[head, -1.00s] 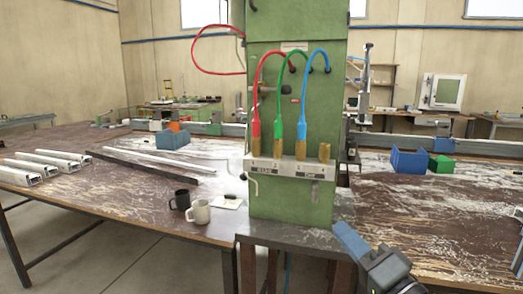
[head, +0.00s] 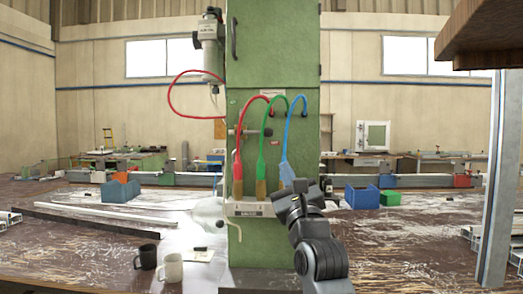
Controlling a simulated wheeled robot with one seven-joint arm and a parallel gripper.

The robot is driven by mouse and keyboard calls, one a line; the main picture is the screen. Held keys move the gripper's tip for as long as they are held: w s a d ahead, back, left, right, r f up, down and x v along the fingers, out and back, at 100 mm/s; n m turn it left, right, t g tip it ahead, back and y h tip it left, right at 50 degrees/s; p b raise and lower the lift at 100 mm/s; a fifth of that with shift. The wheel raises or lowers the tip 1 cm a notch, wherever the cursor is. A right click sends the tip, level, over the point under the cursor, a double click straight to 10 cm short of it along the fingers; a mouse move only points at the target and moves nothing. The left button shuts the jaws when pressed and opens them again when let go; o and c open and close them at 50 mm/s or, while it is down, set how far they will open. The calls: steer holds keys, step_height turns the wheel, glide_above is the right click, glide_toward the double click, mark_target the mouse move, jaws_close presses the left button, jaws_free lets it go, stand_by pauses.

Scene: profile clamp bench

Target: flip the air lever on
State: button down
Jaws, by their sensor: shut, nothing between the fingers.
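The green cabinet (head: 275,60) stands upright in the middle of the head view. A pale metal bar with a dark knob (head: 248,131) crosses its front, above a small red tag (head: 275,142). This bar may be the air lever; its on or off position cannot be told. My gripper (head: 284,196) is in front of the cabinet's lower right, near the brass-ended hoses and below the bar. It is shut and empty; its fingertips are hard to make out. My gripper and arm hide the right part of the grey manifold (head: 247,209).
Red (head: 238,150), green (head: 263,150) and blue (head: 285,150) hoses arch over the cabinet front. A black mug (head: 146,257) and a white mug (head: 170,268) stand at lower left. A blue bin (head: 362,197) is on the right. A grey post (head: 497,180) rises at far right.

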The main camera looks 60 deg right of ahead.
mark_target(254, 132)
steer(key=shift+w+r, duration=0.1)
stand_by(0.3)
steer(key=p+x, duration=0.5)
steer(key=x, duration=0.5)
steer(key=shift+d+r+p, duration=0.1)
steer(key=shift+p, duration=0.25)
